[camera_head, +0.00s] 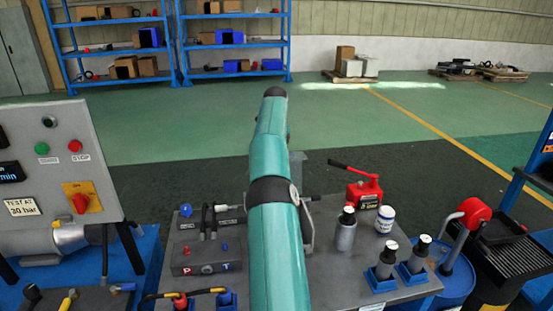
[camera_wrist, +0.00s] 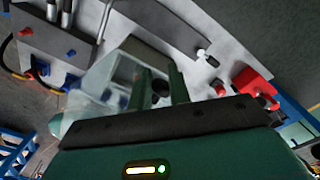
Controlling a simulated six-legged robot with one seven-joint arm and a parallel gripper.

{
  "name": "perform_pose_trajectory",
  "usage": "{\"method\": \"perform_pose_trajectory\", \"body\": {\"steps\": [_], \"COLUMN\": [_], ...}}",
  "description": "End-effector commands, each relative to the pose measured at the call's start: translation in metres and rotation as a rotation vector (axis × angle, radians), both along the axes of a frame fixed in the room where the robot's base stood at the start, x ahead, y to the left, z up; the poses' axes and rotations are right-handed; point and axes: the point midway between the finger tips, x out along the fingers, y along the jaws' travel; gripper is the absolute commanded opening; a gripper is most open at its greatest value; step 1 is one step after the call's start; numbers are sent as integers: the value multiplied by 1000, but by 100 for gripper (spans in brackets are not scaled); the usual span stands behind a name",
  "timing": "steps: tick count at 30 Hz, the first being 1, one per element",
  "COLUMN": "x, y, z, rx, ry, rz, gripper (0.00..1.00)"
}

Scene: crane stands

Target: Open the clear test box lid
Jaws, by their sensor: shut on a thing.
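The clear test box (camera_wrist: 112,80) shows in the wrist view as a see-through, tilted shape left of and behind my fingers. My gripper (camera_wrist: 162,84) is at its right side, with two green fingers around a small dark round part, which looks like the lid's handle. It is shut on that part. Where the lid ends and the box begins is hard to tell. In the head view my teal arm hides the gripper and most of the box.
A grey bench (camera_head: 343,288) holds a block with P and T ports (camera_head: 208,258), a red hand pump (camera_head: 365,190), a white jar (camera_head: 385,219) and several bottles. A control panel (camera_head: 60,165) stands left. A blue drum (camera_head: 455,275) stands right.

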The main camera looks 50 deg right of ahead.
Motion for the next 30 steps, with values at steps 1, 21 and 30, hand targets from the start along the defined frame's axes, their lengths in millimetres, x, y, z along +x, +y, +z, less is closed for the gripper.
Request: {"method": "perform_pose_trajectory", "body": {"steps": [1, 21, 30], "x": [-5, -6, -4], "y": [-14, -16, -14], "z": [-8, -11, -10], "rx": [-28, -21, -19], "ry": [-1, 2, 0], "rz": [-13, -14, -12], "gripper": [0, 45, 45]}}
